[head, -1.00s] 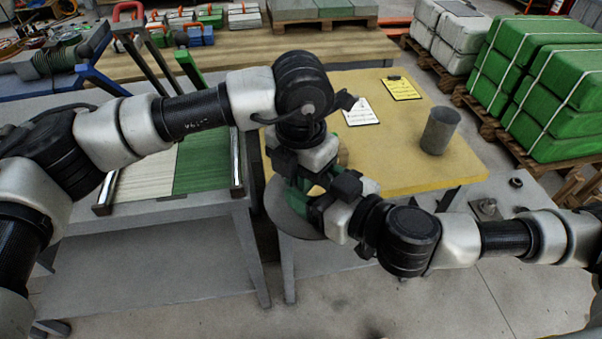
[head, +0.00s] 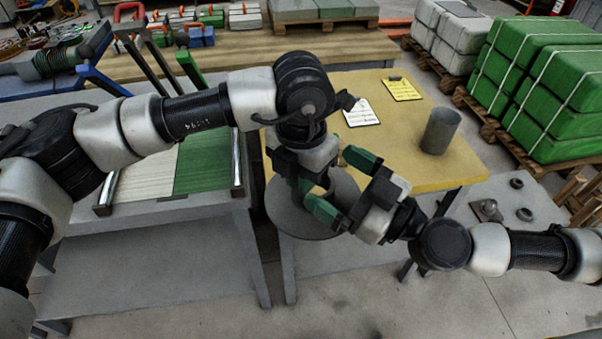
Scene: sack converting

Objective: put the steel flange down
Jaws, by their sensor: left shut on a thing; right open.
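The steel flange (head: 286,216) is a grey round disc in the middle of the head view, in front of the yellow table's near-left edge. My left gripper (head: 308,186) comes down over it from above and is shut on it; the arm and wrist hide part of the grip. My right gripper (head: 342,186) is open, its green fingers apart, just right of the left gripper and over the right part of the disc. I cannot tell whether the flange's underside touches anything.
The yellow-topped table (head: 440,178) holds a grey cylinder (head: 440,131), a white card (head: 360,112) and a yellow clipboard (head: 402,89). A grey lower surface (head: 455,215) at right bears small metal parts. Green-striped sheets (head: 202,165) lie at left. The table's right front is clear.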

